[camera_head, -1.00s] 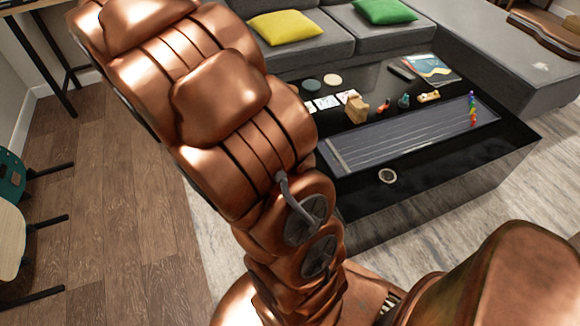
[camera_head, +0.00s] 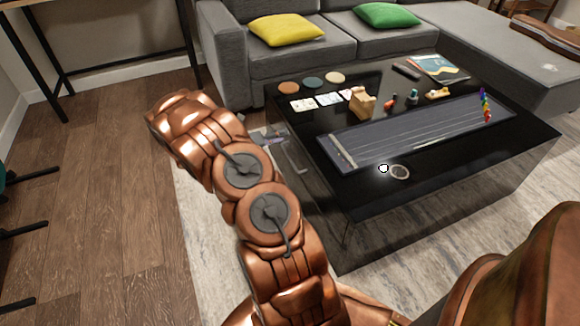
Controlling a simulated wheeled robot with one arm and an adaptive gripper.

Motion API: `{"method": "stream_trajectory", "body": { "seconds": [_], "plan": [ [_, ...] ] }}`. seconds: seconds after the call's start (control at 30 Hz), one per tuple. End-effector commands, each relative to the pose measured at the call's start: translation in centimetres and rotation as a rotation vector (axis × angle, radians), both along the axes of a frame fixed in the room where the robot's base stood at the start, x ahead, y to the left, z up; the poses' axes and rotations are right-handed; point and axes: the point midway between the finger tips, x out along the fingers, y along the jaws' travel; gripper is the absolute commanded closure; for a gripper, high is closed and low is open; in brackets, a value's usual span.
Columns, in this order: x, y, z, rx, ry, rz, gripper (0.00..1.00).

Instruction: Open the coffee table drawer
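The coffee table (camera_head: 460,185) is black and glossy and stands right of my arm. No drawer front can be clearly made out. Its left side is partly hidden by my arm and in dark shade.
A grey sofa (camera_head: 235,65) stands behind.

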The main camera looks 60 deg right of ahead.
Motion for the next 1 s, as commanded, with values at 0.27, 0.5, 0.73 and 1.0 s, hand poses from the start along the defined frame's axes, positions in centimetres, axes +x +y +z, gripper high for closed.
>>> {"method": "stream_trajectory", "body": {
  "seconds": [0.27, 0.5, 0.73, 1.0],
  "plan": [
    [2.5, -2.2, -13.1, 0.084, 0.295, 0.181, 0.63],
    [3.5, -2.6, -18.1, 0.12, 0.419, 0.263, 0.63],
    [3.4, -4.0, -19.0, 0.125, 0.435, 0.273, 0.63],
    [2.6, -7.7, -19.7, 0.123, 0.434, 0.271, 0.63]
  ]
}}
